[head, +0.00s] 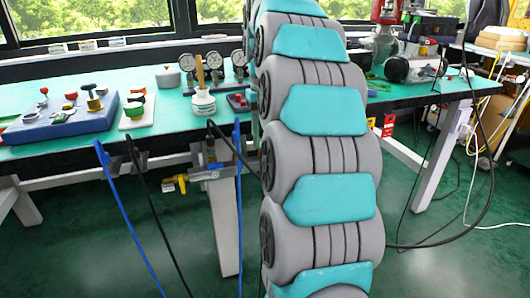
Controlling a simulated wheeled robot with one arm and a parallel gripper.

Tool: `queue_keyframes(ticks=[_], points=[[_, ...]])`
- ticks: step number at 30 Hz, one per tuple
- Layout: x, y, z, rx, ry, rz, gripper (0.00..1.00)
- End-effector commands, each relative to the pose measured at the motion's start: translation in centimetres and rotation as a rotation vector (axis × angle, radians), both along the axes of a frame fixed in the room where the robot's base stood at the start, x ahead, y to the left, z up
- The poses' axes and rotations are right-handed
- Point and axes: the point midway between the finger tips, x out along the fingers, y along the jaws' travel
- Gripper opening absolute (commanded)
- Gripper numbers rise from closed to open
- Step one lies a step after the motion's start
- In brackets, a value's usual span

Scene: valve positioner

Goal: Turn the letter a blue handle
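I cannot make out a blue handle marked with a letter a in the head view. A blue block (62,122) with several red, green and yellow knobs lies on the left part of the green-topped table. A yellow-handled valve (178,183) sits below the table's front edge, left of centre. My grey and teal arm rises through the middle of the picture and hides part of the table behind it. My gripper is out of view, so its position relative to any handle does not show.
The green table (30,100) spans the view. A white plate (136,110) with small knobs, a white pot (203,104) with a wooden handle and several gauges (212,65) stand on it. Blue (133,222) and black hoses hang in front.

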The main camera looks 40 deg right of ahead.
Motion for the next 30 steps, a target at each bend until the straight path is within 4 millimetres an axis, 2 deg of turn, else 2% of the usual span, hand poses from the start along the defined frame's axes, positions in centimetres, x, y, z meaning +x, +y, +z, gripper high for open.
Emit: queue_keyframes(ticks=[6, 12, 23, 30], points=[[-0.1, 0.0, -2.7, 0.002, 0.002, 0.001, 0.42], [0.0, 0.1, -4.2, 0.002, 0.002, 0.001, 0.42], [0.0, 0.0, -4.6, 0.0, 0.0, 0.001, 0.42], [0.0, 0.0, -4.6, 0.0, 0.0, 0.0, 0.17]])
